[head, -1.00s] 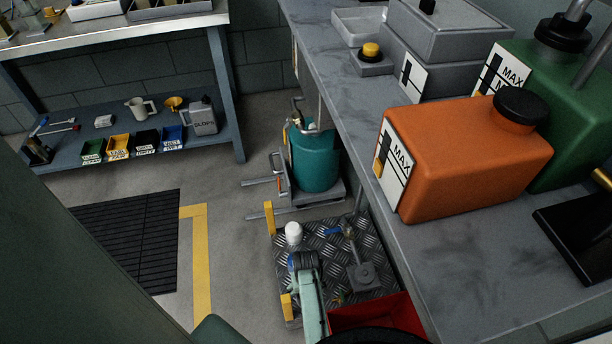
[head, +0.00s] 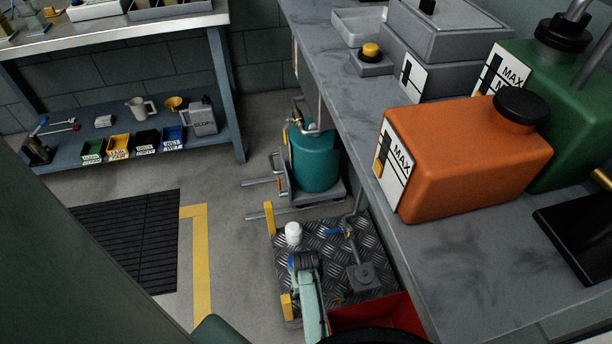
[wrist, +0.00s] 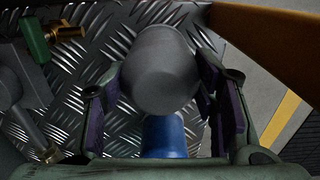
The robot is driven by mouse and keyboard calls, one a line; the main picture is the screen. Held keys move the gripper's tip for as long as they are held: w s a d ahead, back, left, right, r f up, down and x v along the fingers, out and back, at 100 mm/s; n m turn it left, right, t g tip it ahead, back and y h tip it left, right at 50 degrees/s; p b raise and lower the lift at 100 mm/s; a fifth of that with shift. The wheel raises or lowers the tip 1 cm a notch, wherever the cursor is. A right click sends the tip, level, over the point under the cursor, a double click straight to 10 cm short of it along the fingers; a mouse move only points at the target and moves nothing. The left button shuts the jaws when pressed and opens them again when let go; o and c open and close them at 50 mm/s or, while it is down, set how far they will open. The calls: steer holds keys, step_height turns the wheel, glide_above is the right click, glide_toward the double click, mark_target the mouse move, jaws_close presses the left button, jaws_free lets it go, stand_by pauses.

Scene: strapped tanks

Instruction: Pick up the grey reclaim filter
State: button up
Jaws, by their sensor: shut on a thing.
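In the wrist view, the grey reclaim filter (wrist: 162,65) is a plain grey cylinder seen end-on between the purple-padded fingers of my gripper (wrist: 158,90). The gripper is shut on it. A blue cylinder (wrist: 164,136) shows just below the filter in that view; I cannot tell if they touch. In the head view my gripper (head: 303,265) is low over the metal tread plate (head: 312,235), and the grey filter is hidden behind it. I cannot tell whether the filter is clear of the plate.
A blue-handled valve (head: 343,231) and a red bin (head: 372,314) are to the right. A teal tank (head: 315,160) stands behind. The bench (head: 395,245) overhangs on the right.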

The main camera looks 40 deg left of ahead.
steer(key=shift+c, duration=1.4)
step_height(320, 180, up, 18)
steer(key=shift+r+p, duration=0.1)
steer(key=shift+p, duration=0.55)
